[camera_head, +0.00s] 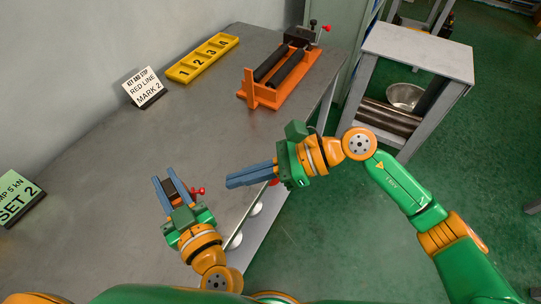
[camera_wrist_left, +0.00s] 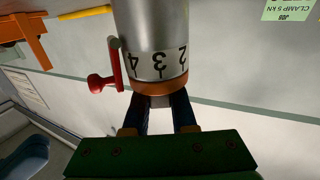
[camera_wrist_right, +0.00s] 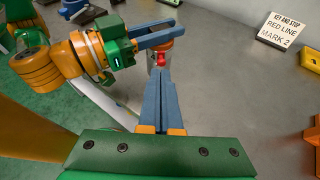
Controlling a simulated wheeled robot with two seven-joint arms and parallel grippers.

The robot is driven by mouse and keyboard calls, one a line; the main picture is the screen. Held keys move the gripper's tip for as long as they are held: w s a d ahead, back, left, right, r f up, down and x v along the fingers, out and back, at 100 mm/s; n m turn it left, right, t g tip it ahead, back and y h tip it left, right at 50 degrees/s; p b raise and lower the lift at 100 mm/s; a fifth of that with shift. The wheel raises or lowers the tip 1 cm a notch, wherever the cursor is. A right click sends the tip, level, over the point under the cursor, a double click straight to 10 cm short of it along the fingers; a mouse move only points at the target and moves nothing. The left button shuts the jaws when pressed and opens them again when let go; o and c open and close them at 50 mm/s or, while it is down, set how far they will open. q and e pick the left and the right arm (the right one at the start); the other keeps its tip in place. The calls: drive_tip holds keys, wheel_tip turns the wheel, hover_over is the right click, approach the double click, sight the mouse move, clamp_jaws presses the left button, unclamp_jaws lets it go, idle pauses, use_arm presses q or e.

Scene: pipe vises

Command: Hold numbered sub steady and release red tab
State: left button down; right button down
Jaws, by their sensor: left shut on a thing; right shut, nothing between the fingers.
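The numbered sub is a silver cylinder (camera_wrist_left: 150,25) with a white band of black numbers, 2, 3 and 4 showing, and a copper-coloured ring below. My left gripper (camera_head: 167,180) is shut on the sub over the table; the fingers also show in the left wrist view (camera_wrist_left: 163,112). The red tab (camera_wrist_left: 107,70) stands along the sub's side, with a round red knob. The tab also shows in the head view (camera_head: 198,191), right of my left gripper. My right gripper (camera_head: 229,182) is shut and empty, its tips a little right of the tab. In the right wrist view the tips (camera_wrist_right: 164,72) appear close to the tab (camera_wrist_right: 160,60); contact is unclear.
An orange vise (camera_head: 262,96) with dark rollers stands at the back right. A yellow tray (camera_head: 203,58) numbered 1 to 4 and a "RED LINE MARK 2" sign (camera_head: 144,88) stand at the back. A green "SET 2" sign (camera_head: 18,198) is at left. The table (camera_head: 110,200) centre is clear.

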drive_tip(key=d+r, duration=0.5)
drive_tip(key=d, duration=0.1)
drive_tip(key=shift+w+d+r, duration=0.2)
drive_tip(key=shift+w+r, duration=0.2)
drive_tip(key=shift+w, duration=0.05)
drive_tip(key=c, duration=0.8)
unclamp_jaws()
drive_tip(key=shift+c, duration=0.2)
drive_tip(key=s+f+m+t+y, duration=0.3)
drive_tip(key=s+f+t+y, duration=0.15)
drive_tip(key=f, duration=0.55)
drive_tip(key=a, duration=0.4)
drive_tip(key=w+a, duration=0.1)
drive_tip(key=a, duration=0.3)
drive_tip(key=w+a, duration=0.1)
drive_tip(key=a, duration=0.3)
drive_tip(key=shift+w+f, duration=0.15)
drive_tip(key=shift+f, duration=0.05)
